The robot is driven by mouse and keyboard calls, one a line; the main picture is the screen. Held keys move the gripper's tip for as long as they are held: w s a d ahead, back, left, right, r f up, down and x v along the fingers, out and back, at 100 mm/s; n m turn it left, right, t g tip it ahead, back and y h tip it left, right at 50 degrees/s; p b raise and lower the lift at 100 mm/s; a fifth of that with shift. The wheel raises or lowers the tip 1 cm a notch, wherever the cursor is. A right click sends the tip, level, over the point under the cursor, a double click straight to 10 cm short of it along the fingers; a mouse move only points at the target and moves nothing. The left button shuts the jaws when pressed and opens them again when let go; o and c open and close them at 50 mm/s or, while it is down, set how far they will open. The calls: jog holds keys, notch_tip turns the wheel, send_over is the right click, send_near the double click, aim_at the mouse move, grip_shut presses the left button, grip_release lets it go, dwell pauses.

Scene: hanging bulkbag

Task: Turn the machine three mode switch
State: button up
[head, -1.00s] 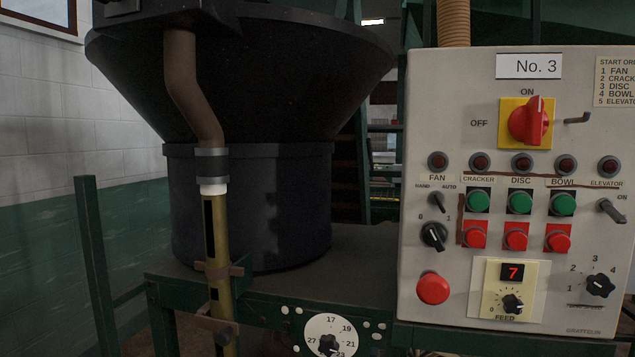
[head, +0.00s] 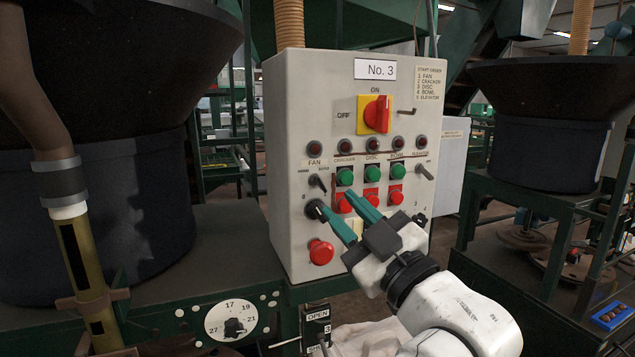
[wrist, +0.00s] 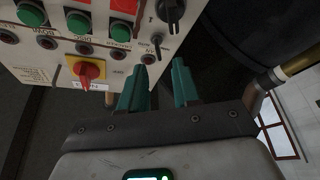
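The grey control panel marked No. 3 (head: 290,120) stands in the middle of the head view. On its left side, under FAN, are a small HAND/AUTO lever switch (head: 317,182) and a black rotary knob (head: 311,207). Both also show in the wrist view, the lever (wrist: 157,46) and the knob (wrist: 170,14). My gripper (head: 335,202) is open and empty in front of the panel's lower left. One fingertip overlaps the black knob in the head view; the wrist view shows the fingertips (wrist: 155,72) apart from it. The numbered knob (head: 420,219) at lower right is partly hidden by my gripper.
A red and yellow ON/OFF switch (head: 375,115) sits high on the panel. Green buttons (head: 345,176) and a red mushroom button (head: 321,252) are near my fingers. A dark hopper (head: 100,180) stands left and a second machine (head: 540,130) right.

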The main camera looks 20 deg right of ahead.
aim_at(324, 188)
jog(key=p+x, duration=0.1)
jog(key=x, duration=0.5)
jog(key=shift+d, duration=0.1)
grip_shut()
